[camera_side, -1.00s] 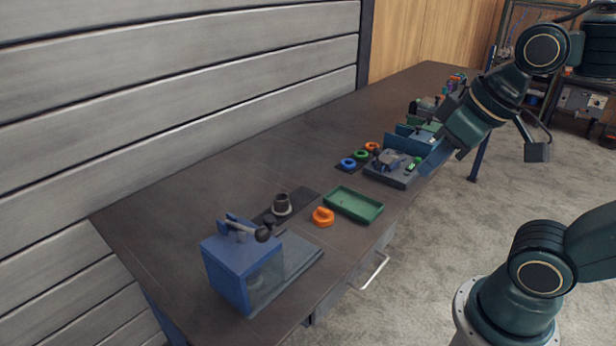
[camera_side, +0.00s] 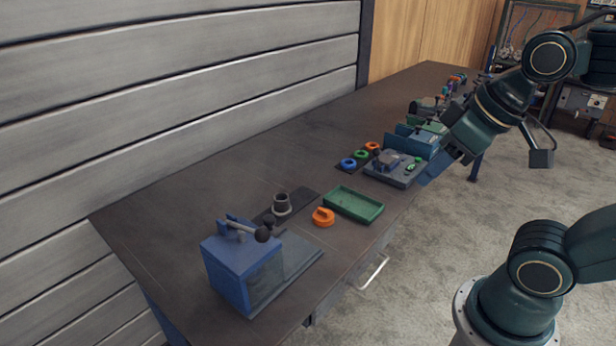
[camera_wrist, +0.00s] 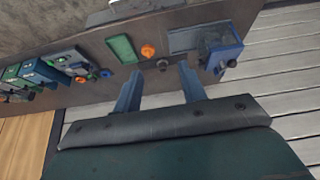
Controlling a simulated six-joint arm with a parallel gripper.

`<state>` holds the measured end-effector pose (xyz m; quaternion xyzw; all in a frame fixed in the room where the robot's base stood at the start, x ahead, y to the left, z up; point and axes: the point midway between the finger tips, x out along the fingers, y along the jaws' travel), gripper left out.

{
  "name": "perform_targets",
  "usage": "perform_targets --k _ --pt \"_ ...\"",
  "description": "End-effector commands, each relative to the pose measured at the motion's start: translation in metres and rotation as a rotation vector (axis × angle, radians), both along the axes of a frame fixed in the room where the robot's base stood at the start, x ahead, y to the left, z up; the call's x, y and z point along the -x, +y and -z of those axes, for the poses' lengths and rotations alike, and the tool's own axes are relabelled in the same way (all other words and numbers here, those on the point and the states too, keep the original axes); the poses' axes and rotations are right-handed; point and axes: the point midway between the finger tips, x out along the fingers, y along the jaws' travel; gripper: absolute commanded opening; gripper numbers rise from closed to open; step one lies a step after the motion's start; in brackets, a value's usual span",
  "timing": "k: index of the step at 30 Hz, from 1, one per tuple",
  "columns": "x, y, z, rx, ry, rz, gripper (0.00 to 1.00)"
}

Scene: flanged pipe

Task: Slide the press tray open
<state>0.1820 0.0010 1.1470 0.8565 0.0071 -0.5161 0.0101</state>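A blue press (camera_side: 240,265) with a dark lever and ball knob stands at the near left end of the bench. It also shows in the wrist view (camera_wrist: 220,50) at the upper right. A flat grey plate (camera_side: 300,257) lies against its right side; I cannot tell how the tray sits in the press. My gripper (camera_side: 436,170) is at the bench's front edge, beside the grey fixture and far from the press.
A green tray (camera_side: 354,205), an orange part (camera_side: 323,217) and a dark flanged pipe (camera_side: 282,205) lie between the press and a grey fixture (camera_side: 397,172). Small coloured rings lie left of the fixture. A drawer handle (camera_side: 375,272) sticks out below the bench edge.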

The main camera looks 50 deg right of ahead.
Motion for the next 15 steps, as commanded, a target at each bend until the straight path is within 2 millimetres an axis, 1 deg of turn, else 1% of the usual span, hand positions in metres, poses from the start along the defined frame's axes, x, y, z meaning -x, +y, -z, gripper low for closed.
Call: perform_targets --k 5,8,15 --pt "-0.014 0.003 -0.008 0.040 0.032 -0.095 0.45" --pt "-0.028 0.007 -0.016 0.077 0.057 -0.186 0.45" --pt "-0.070 0.020 -0.032 0.180 0.131 -0.470 0.45"
